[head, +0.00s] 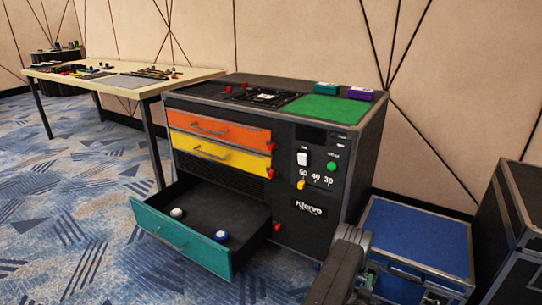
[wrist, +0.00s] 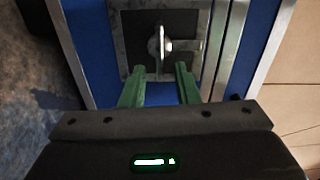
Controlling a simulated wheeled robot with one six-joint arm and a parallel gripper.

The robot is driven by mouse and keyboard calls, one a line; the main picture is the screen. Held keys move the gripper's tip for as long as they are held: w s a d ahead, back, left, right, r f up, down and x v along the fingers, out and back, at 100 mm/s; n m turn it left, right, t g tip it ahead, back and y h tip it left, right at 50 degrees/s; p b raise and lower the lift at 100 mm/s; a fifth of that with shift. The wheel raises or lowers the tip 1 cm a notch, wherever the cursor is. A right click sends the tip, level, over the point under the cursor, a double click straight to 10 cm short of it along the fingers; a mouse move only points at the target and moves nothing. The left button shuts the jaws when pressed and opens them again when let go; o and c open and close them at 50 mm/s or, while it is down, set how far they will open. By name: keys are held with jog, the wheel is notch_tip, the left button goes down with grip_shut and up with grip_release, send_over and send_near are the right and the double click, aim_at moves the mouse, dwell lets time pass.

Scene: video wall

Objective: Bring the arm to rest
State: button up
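My gripper (wrist: 160,72) shows in the wrist view with two green fingers spread apart. Nothing sits between the fingertips; they point toward the metal latch (wrist: 159,45) on the side of a blue case (wrist: 96,40). I cannot tell whether they touch the case. In the head view my dark arm reaches in at the bottom, in front of the blue case (head: 415,235) on the floor at the right. The gripper there is mostly hidden by the arm.
A dark cabinet (head: 345,200) stands mid-view with its teal bottom drawer (head: 182,243) pulled open; two small round objects lie inside. The orange and yellow drawers are shut. A table (head: 125,80) stands at the left, a dark case (head: 505,235) at the right. Carpet at lower left is clear.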

jog(key=n, duration=0.2)
jog(key=r+n, duration=0.1)
jog(key=n, duration=0.2)
jog(key=shift+w+a+r, duration=0.1)
jog(key=shift+a+r, duration=0.05)
jog(key=shift+a, duration=0.05)
jog(key=shift+n, duration=0.3)
